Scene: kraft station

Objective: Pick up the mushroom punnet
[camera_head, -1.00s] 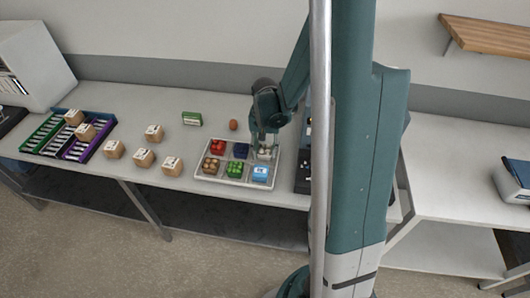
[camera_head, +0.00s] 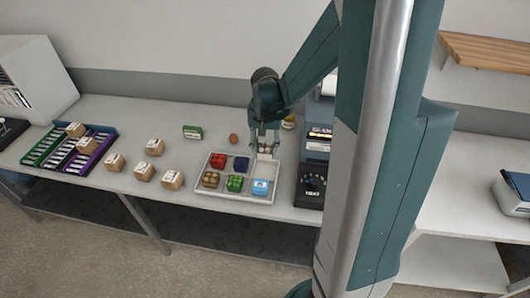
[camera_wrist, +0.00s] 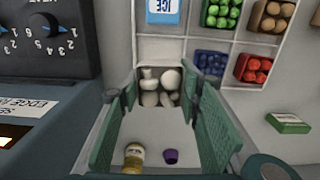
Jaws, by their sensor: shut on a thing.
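The mushroom punnet (camera_wrist: 160,88) holds pale mushrooms and sits between my gripper's two green fingers in the wrist view. My gripper (camera_head: 265,146) is shut on it, above the back right of the white divided tray (camera_head: 224,197) in the head view. The mushrooms (camera_head: 265,150) show small between the fingertips there. A bare pale compartment (camera_wrist: 161,49) of the tray shows just beyond the punnet in the wrist view. The punnet appears raised above the tray; its underside is hidden.
The tray holds red, blue, brown and green produce punnets and a blue ICE box (camera_head: 260,187). A dark machine with dials (camera_head: 312,185) stands close right of the tray. A yellow-labelled jar (camera_wrist: 133,157) and purple cup (camera_wrist: 170,156) stand behind. Several cartons (camera_head: 155,147) are left.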

